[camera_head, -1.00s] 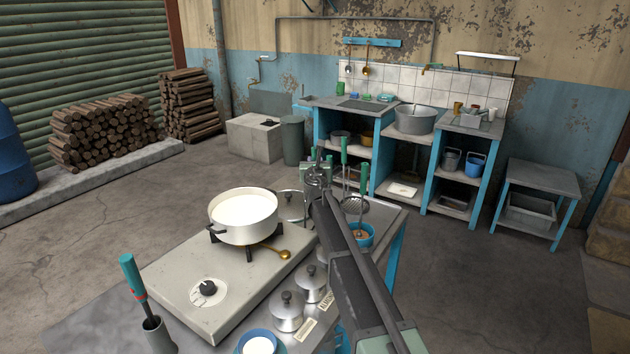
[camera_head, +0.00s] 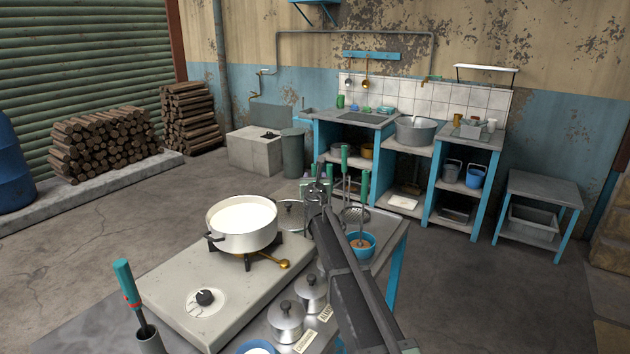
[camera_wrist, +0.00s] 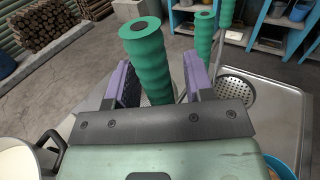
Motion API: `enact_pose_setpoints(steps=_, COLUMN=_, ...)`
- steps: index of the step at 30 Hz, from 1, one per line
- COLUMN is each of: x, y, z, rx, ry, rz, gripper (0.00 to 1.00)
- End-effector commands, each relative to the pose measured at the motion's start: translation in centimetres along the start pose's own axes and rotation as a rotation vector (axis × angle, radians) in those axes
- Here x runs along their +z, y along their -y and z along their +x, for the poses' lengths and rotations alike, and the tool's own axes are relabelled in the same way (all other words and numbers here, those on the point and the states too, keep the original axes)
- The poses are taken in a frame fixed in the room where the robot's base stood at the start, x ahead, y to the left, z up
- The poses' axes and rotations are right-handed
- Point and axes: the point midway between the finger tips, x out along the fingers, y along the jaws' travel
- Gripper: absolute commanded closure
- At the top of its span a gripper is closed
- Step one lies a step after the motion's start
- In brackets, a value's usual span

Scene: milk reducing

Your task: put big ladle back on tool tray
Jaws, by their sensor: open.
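My gripper (camera_wrist: 158,72) is open, with its two purple-lined jaws on either side of a thick green handle (camera_wrist: 143,50) in the wrist view. The handle stands upright between the jaws; its lower end is hidden, so I cannot tell for sure that it is the big ladle. In the head view my gripper (camera_head: 318,188) is over the far end of the front table. A metal tray (camera_wrist: 272,118) lies to the right in the wrist view, with a perforated skimmer (camera_wrist: 236,90) over it. Other green-handled tools (camera_head: 363,188) stand just right of my gripper.
Lidded canisters (camera_head: 286,322) and a blue bowl (camera_head: 361,250) are close to my arm. A green-handled tool (camera_head: 127,284) stands in a holder at the left.

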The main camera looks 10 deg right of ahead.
Motion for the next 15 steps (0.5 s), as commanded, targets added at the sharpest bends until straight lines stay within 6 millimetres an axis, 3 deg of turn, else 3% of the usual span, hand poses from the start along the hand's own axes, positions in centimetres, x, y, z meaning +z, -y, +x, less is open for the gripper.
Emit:
enact_pose_setpoints(steps=5, x=0.2, y=0.1, z=-2.7, rx=0.0, ry=0.0, rz=0.0, gripper=0.52)
enact_pose_setpoints(steps=12, x=0.2, y=0.1, z=-9.3, rx=0.001, ry=0.0, rz=0.0, gripper=0.52)
enact_pose_setpoints(steps=15, x=0.2, y=0.1, z=-11.3, rx=0.0, ry=0.0, rz=0.0, gripper=0.52)
